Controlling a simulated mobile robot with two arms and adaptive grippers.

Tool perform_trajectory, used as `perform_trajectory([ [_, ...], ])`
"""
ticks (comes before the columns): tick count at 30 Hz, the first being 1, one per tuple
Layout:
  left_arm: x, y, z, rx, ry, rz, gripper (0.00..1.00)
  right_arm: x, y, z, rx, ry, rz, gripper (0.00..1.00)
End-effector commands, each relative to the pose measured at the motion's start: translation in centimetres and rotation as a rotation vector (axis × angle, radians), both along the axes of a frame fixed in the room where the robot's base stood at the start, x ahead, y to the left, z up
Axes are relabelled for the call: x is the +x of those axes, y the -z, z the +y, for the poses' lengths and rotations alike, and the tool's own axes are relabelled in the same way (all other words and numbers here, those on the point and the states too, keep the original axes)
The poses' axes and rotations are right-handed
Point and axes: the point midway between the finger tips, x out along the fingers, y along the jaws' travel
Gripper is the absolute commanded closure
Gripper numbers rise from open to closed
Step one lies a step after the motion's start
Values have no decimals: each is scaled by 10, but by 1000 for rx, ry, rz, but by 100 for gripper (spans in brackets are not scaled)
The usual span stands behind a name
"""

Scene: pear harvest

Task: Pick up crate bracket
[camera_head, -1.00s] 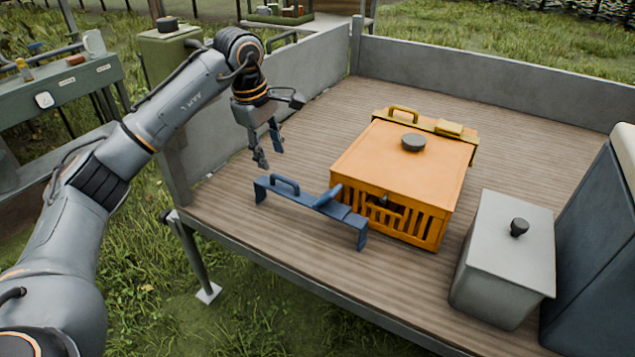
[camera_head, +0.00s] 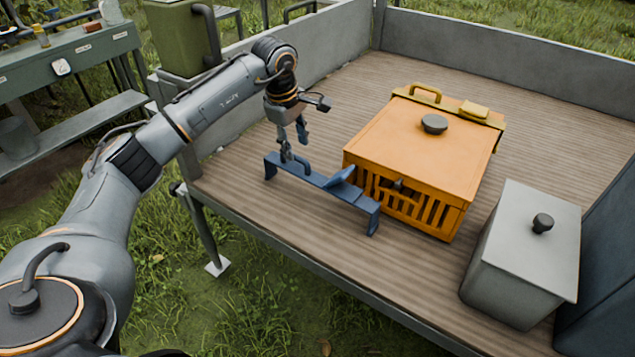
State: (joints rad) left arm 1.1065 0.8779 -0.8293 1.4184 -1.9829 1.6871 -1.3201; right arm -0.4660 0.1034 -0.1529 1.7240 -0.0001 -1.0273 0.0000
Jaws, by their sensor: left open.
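A blue crate bracket (camera_head: 318,179) with a loop handle at its left end and a slanted tab toward its right end stands on the wooden platform, in front of an orange crate (camera_head: 415,150). A similar yellow bracket (camera_head: 482,114) with a loop handle sits along the crate's far side. My left gripper (camera_head: 295,147) is open, pointing down at the blue bracket's handle. Its fingers overlap the handle in the picture; I cannot tell whether they touch it. My right gripper is not in view.
The platform (camera_head: 335,255) has low grey walls at the back and left and an open front edge. A grey lidded box (camera_head: 525,250) stands right of the crate, beside a dark blue container (camera_head: 600,270). A green bin (camera_head: 180,40) and a workbench (camera_head: 85,55) are at the left.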

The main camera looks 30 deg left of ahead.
Motion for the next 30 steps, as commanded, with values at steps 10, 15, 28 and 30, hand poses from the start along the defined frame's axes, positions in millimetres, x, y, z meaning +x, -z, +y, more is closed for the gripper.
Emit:
perform_trajectory([
  [10,8,38,-3,-1,0,0,59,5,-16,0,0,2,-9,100],
  [15,8,37,-3,-1,1,0,59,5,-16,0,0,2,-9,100],
  [28,8,37,-3,-1,0,1,100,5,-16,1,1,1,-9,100],
  [30,8,37,-3,-1,0,0,100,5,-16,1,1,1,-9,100],
])
